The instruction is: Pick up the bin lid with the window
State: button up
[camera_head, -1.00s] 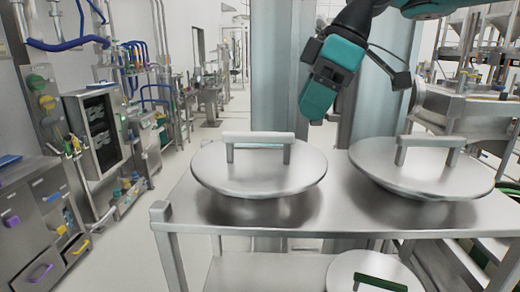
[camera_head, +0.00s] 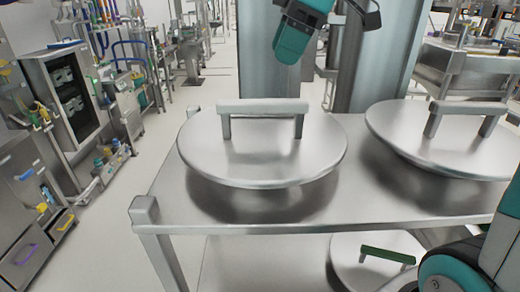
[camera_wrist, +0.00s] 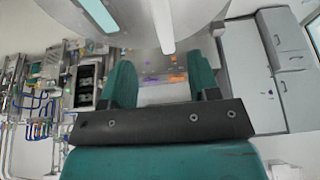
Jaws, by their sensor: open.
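Several round metal lids are in the head view. One lid (camera_head: 262,165) with a grey bar handle lies on the upper shelf near the middle. A similar lid (camera_head: 450,150) lies to its right, partly cut off by the frame edge. A third lid (camera_head: 350,262) with a green handle is on the lower shelf, partly hidden by the upper one. No window can be made out on any lid. My gripper (camera_wrist: 162,82) shows in the wrist view with its two teal fingers apart and nothing between them.
The metal rack (camera_head: 375,205) bearing the lids has a raised corner post (camera_head: 145,212) at front left. A thick grey column (camera_head: 375,65) stands behind it. A wall cabinet (camera_head: 68,100) and equipment line the left side. The floor (camera_head: 100,235) left of the rack is clear.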

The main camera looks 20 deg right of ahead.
aim_at(264, 100)
jog(key=b+x, duration=0.1)
jog(key=x, duration=0.5)
jog(key=shift+f, duration=0.1)
jog(key=x, duration=0.1)
jog(key=p+x, duration=0.1)
jog(key=x, duration=0.2)
jog(key=shift+s+a+f, duration=0.2)
jog(key=shift+a+f, duration=0.05)
jog(key=shift+a, duration=0.1)
jog(key=shift+w+a+f, duration=0.1)
jog(key=shift+a+f, duration=0.05)
jog(key=shift+f, duration=0.4)
jog(key=shift+f, duration=0.2)
grip_shut()
dwell(0.8)
jog(key=shift+r, duration=0.1)
